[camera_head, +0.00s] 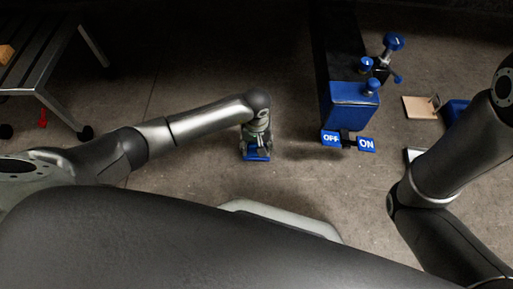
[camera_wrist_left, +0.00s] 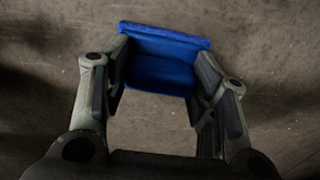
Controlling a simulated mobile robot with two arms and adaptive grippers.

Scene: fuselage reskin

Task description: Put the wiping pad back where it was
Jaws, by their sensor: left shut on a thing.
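The blue wiping pad (camera_wrist_left: 160,65) is between the two fingers of my left gripper (camera_wrist_left: 160,88) in the left wrist view. The fingers touch its two sides, so the gripper is shut on it. In the head view the blue pad (camera_head: 257,155) shows below my left gripper (camera_head: 256,146), over the bare floor left of the blue machine. How high it is above the floor I cannot tell. My right arm is at the right edge of the head view; its gripper is not in view.
A blue machine block (camera_head: 352,106) with blue knobs and OFF and ON plates (camera_head: 348,141) stands right of my left gripper. A metal rack (camera_head: 38,60) is at upper left. A tan board (camera_head: 419,107) and a blue bin (camera_head: 455,109) lie at right. The floor between is clear.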

